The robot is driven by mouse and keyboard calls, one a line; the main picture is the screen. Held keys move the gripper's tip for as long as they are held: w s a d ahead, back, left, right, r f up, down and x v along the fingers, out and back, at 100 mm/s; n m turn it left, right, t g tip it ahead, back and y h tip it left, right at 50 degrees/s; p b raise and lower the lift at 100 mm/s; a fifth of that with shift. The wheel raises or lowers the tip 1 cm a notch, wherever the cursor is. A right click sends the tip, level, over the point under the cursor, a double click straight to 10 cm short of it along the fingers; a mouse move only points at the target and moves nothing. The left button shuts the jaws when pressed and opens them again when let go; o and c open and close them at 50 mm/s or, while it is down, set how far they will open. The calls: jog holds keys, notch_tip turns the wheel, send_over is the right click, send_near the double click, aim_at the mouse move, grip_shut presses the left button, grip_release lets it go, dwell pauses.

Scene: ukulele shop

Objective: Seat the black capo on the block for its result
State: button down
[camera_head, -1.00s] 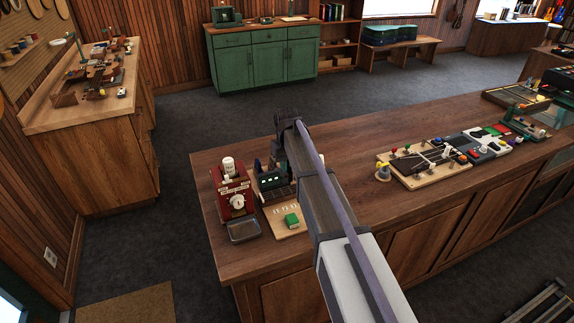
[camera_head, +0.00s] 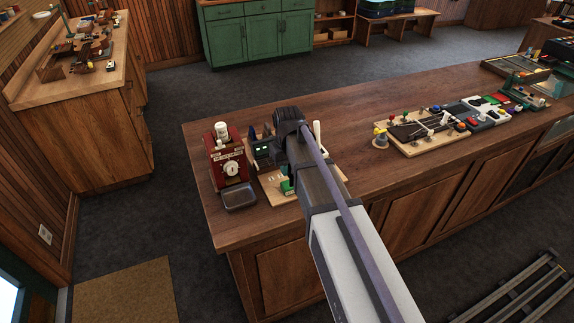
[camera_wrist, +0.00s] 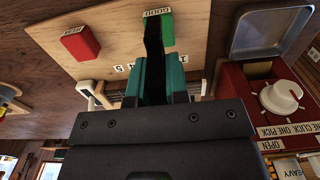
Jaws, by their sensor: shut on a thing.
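My gripper (camera_wrist: 160,85) has teal fingers, shut on the black capo (camera_wrist: 153,45), a dark narrow piece standing out beyond the fingertips. In the wrist view the capo overlaps the left edge of the green block (camera_wrist: 168,30), which has a GOOD label; I cannot tell whether they touch. The red block (camera_wrist: 80,43), with a label too small to read surely, lies left on the same pale board (camera_wrist: 118,30). In the head view the green block (camera_head: 287,187) shows beside my arm; the capo and red block are hidden there.
A red machine (camera_head: 230,165) with a white knob stands left of the board, with a grey metal tray (camera_head: 239,200) in front. A dark device (camera_head: 263,151) with green lights stands behind the board. A fretboard fixture (camera_head: 425,133) lies farther right; bare counter lies between.

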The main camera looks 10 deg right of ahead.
jog(key=shift+f+b, duration=1.55)
jog(key=shift+f, duration=0.5)
jog(key=shift+f+b, duration=0.6)
jog(key=c, duration=1.4)
grip_release()
notch_tip(320, 180, up, 11)
jog(key=p, duration=1.1)
jog(key=shift+r, duration=0.15)
